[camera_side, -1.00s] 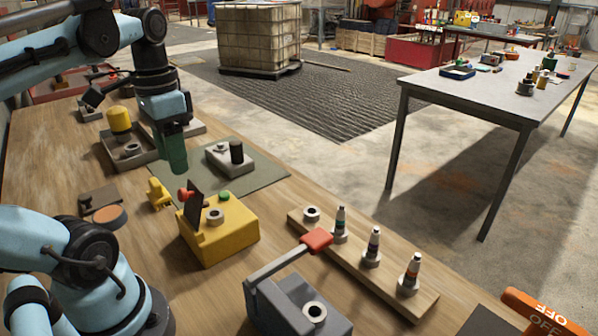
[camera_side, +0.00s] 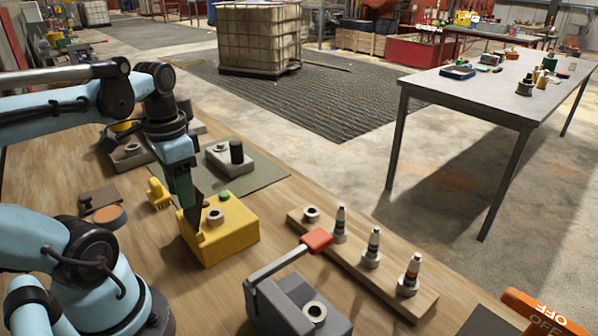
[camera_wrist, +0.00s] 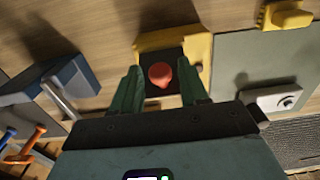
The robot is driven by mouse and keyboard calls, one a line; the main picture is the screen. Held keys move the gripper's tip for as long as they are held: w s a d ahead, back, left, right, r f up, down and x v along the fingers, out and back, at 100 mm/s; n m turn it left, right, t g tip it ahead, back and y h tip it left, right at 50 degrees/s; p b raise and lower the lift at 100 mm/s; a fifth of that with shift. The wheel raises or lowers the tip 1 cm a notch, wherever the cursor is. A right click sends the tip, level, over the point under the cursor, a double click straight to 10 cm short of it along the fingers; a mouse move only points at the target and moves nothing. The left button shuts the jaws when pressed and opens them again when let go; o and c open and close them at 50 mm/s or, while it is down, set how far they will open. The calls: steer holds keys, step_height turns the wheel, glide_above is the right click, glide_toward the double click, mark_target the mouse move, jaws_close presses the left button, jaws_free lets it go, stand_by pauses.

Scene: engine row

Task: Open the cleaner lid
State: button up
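The cleaner is a yellow box (camera_side: 226,236) on the wooden bench, with a grey ring (camera_side: 214,216) and a green button (camera_side: 224,196) on top. Its dark lid (camera_side: 196,205) stands up at the left of the box and is partly hidden by my gripper in the side view. In the wrist view the dark lid (camera_wrist: 160,82) with its red knob (camera_wrist: 160,74) lies between my fingers. My gripper (camera_wrist: 162,92) is open, with a green finger on each side of the knob. I cannot tell whether the fingers touch it.
A wooden rack (camera_side: 368,262) with several plugs and a grey block (camera_side: 296,306) with a red-handled lever (camera_side: 316,240) stand to the right. A small yellow part (camera_side: 158,194) lies left of the box. A grey block with a black post (camera_side: 236,152) sits behind on the green mat.

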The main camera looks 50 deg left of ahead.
jaws_close()
steer(key=shift+s+t, duration=0.55)
steer(key=shift+t, duration=0.15)
steer(key=shift+o, duration=1)
jaws_free()
step_height(320, 180, up, 12)
steer(key=s, duration=0.1)
steer(key=shift+s, duration=0.3)
